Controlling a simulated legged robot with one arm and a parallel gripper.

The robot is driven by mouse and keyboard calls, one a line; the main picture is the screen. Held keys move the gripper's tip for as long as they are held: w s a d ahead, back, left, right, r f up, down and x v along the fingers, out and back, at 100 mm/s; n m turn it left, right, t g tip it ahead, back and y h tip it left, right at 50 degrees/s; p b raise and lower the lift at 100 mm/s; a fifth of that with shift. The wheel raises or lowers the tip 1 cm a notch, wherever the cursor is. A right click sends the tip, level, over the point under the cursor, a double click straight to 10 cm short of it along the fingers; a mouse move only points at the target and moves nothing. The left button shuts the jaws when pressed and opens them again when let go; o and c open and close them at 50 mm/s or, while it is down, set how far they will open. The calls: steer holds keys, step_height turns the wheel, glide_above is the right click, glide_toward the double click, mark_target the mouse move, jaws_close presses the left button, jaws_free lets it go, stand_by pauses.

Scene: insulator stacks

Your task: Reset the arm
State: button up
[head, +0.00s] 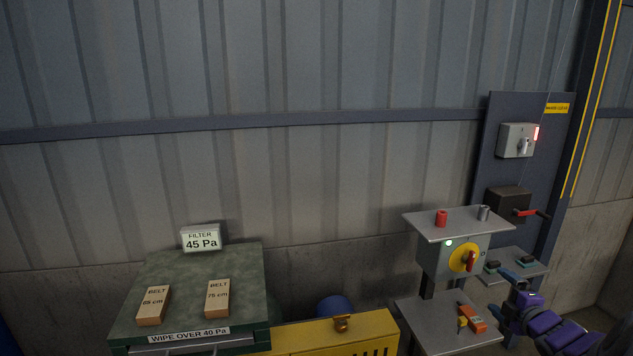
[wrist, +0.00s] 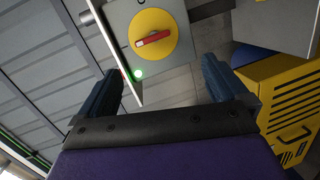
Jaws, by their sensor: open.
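My gripper (head: 508,292) is at the lower right of the head view, beside the grey control stand, with my purple arm reaching in from the bottom right corner. In the wrist view my gripper (wrist: 162,72) has its two dark blue fingers wide apart, with nothing held between them. Beyond the fingers is the grey switch box with a yellow disc and red rotary handle (wrist: 153,39), and a lit green lamp (wrist: 138,74). The same red handle (head: 470,261) shows in the head view, left of my gripper.
The stand's upper shelf (head: 455,226) holds a red and a grey cylinder. Its lower shelf (head: 440,330) holds a red lockout item and a yellow padlock. A small side shelf (head: 540,268) is close behind my gripper. A yellow cabinet (head: 330,335) and green bench (head: 190,275) stand left.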

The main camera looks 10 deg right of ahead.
steer(key=s+a+r+m+g+h, duration=0.1)
steer(key=s+a+m+g, duration=0.35)
steer(key=a, duration=0.45)
steer(key=s+a+r+m+g+h, duration=0.25)
steer(key=a+m+g, duration=0.2)
steer(key=a, duration=0.35)
steer(key=s+a+f+m+g+y, duration=0.1)
steer(key=s+a+m+g+y, duration=0.1)
steer(key=s+a, duration=1)
steer(key=s+a+f+m+g+y, duration=0.2)
steer(key=s+a+m+g, duration=0.2)
steer(key=s+a, duration=0.8)
steer(key=s+g, duration=0.2)
steer(key=s, duration=0.6)
steer(key=shift+s+a+m+g+y, duration=0.2)
steer(key=shift+s+m+g+y, duration=0.1)
steer(key=shift+m+y, duration=0.1)
